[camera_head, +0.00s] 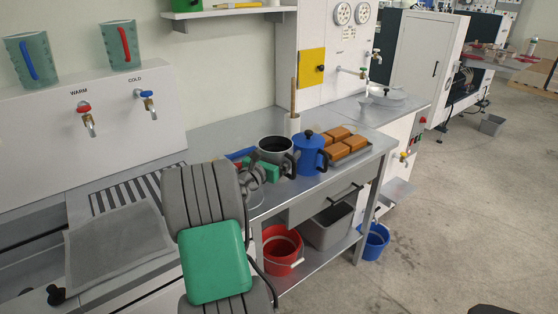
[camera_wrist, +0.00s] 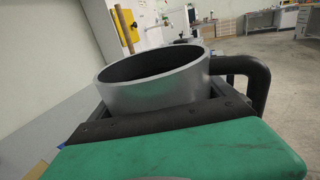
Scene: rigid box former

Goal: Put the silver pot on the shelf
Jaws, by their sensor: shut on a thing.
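The silver pot (camera_head: 270,156) has an open top, a dark inside and a black handle on its right. It is upright at the workbench, and I cannot tell whether it touches the top. My gripper (camera_head: 266,169) is shut on it from the near side. In the wrist view the silver pot (camera_wrist: 150,88) fills the middle, with its handle to the right; the fingers are mostly hidden. A white wall shelf (camera_head: 232,12) is high at the top, carrying a green item. A lower shelf (camera_head: 345,244) lies under the workbench.
The lower shelf holds a red bucket (camera_head: 281,248) and a grey bin (camera_head: 329,228).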

